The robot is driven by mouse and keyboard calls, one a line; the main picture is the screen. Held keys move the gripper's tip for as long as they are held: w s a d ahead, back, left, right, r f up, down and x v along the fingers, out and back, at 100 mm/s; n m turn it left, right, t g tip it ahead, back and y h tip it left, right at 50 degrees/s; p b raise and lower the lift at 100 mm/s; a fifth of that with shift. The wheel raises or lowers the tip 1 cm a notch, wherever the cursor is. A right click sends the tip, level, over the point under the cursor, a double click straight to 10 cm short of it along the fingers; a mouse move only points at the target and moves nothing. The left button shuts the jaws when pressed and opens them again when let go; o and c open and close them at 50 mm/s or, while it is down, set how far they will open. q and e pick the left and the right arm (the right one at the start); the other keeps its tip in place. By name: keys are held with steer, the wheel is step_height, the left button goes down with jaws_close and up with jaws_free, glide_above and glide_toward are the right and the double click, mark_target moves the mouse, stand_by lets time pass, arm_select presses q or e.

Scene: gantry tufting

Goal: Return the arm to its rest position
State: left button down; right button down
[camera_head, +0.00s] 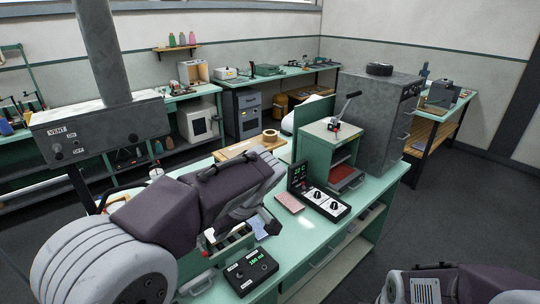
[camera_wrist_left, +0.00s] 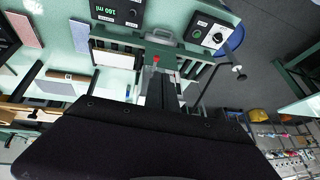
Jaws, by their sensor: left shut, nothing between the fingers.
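My left arm (camera_head: 165,215), with dark purple covers and pale grey joints, reaches from the lower left over the green bench. Its gripper (camera_head: 268,221) is partly hidden behind the forearm, low over the bench near a slotted green rack (camera_head: 232,243). In the left wrist view the dark wrist housing fills the bottom, and the narrow gripper fingers (camera_wrist_left: 163,92) are shut and empty. They point toward the rack with a red-knobbed lever (camera_wrist_left: 156,59). Part of my right arm (camera_head: 450,285) shows at the lower right edge; its gripper is out of view.
The green bench (camera_head: 318,232) carries a black box reading 160 ml (camera_head: 250,270), a dial panel (camera_head: 318,203), a pink pad (camera_head: 289,202) and a lever press cabinet (camera_head: 328,150). A grey VENT box (camera_head: 100,130) hangs at left. Open floor (camera_head: 455,210) lies right.

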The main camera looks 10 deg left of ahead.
arm_select(q)
steer(key=s+a+f+g+h, duration=0.2)
steer(key=s+a+f+g, duration=0.15)
steer(key=s+f, duration=0.55)
steer(key=s+d+f+m+t+h, duration=0.1)
steer(key=d+f+m+t+h, duration=0.1)
steer(key=f+m, duration=0.8)
steer(key=shift+s+d+t+h+b, duration=0.35)
steer(key=shift+d+h, duration=0.35)
steer(key=shift+d, duration=0.45)
